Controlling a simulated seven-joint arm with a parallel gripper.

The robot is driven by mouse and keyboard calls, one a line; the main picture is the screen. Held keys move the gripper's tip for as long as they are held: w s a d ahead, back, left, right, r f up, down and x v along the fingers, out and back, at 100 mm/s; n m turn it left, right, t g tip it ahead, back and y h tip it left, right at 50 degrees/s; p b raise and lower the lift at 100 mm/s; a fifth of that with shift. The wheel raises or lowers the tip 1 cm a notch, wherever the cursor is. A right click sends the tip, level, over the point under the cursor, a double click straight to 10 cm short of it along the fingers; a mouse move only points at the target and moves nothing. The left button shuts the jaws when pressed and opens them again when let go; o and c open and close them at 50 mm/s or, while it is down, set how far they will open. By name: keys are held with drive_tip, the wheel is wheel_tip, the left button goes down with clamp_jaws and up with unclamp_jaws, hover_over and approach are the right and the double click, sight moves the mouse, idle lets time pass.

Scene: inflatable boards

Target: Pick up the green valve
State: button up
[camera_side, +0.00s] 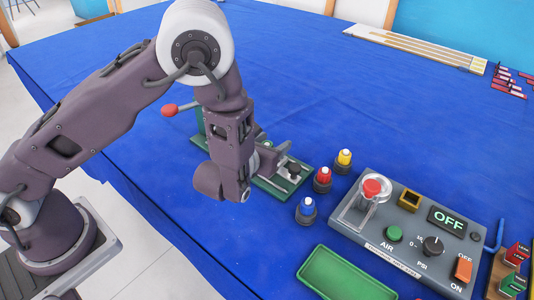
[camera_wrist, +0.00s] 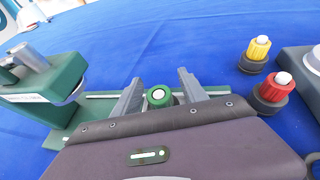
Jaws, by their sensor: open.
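The green valve (camera_wrist: 158,96), a round green cap with a pale centre, shows in the wrist view. It stands between the two grey fingers of my gripper (camera_wrist: 160,92), which are open, with a gap visible on each side of it. The lower part of the valve is hidden behind my gripper body. In the side view my wrist and gripper are over the green fixture (camera_side: 262,187), and I cannot make out the green valve there.
Yellow (camera_side: 344,158), red (camera_side: 322,177) and blue (camera_side: 306,209) valves stand right of the fixture. A grey control box (camera_side: 400,252) reading OFF and an empty green tray (camera_side: 338,278) lie beyond. A green press (camera_wrist: 45,85) rises at left in the wrist view.

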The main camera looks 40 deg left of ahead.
clamp_jaws()
drive_tip(key=shift+r, duration=0.1)
